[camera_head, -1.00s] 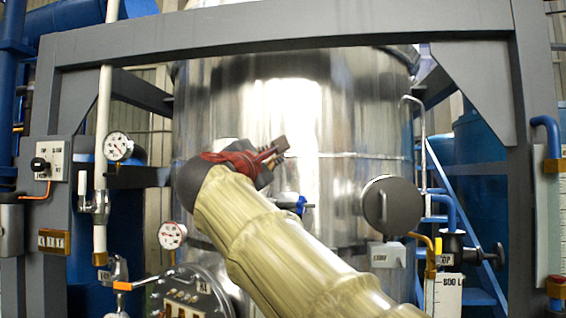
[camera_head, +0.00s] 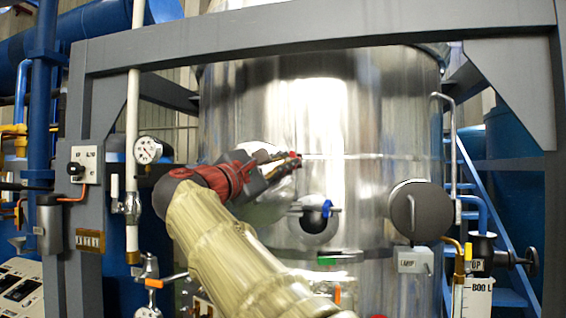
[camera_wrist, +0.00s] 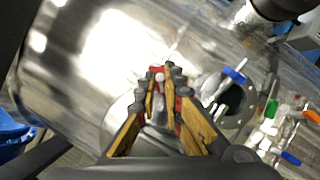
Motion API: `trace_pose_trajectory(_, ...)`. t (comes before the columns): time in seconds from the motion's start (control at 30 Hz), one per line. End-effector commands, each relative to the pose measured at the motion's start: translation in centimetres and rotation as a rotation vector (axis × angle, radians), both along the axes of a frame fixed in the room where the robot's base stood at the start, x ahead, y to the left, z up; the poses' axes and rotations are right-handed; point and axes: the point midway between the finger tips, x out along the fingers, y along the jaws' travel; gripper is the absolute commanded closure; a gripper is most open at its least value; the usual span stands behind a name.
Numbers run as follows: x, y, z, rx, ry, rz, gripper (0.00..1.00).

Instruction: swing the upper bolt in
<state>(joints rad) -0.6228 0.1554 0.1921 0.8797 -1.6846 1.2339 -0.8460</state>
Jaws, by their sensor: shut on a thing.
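My gripper (camera_head: 284,163) is in front of the shiny steel vessel (camera_head: 375,130), at the upper part of a rounded metal cover (camera_head: 268,208). My arm hides much of that cover. In the wrist view the gripper's fingers (camera_wrist: 163,88) are closed around a small grey rod-like piece (camera_wrist: 159,84), which looks like the upper bolt. Red shows at its far end and beside the right finger. The bolt's pivot and its exact angle are hidden by the fingers.
A round port with a blue handle (camera_head: 326,208) is right of my gripper. A dark round cover (camera_head: 421,210) is further right. A grey frame beam (camera_head: 300,38) crosses above. A pressure gauge (camera_head: 148,150) and white pipe (camera_head: 132,190) stand left.

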Motion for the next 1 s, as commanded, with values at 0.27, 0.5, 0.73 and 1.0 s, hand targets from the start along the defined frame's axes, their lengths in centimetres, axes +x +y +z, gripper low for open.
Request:
trace_pose_trajectory(0.27,0.0,0.1,0.0,-0.001,0.001,0.002,0.77)
trace_pose_trajectory(0.5,0.0,0.0,0.0,0.000,0.000,0.001,0.72)
trace_pose_trajectory(0.73,-0.4,0.4,0.0,-0.001,0.000,0.003,0.72)
trace_pose_trajectory(1.0,-3.9,3.3,-1.0,-0.001,0.001,0.007,0.72)
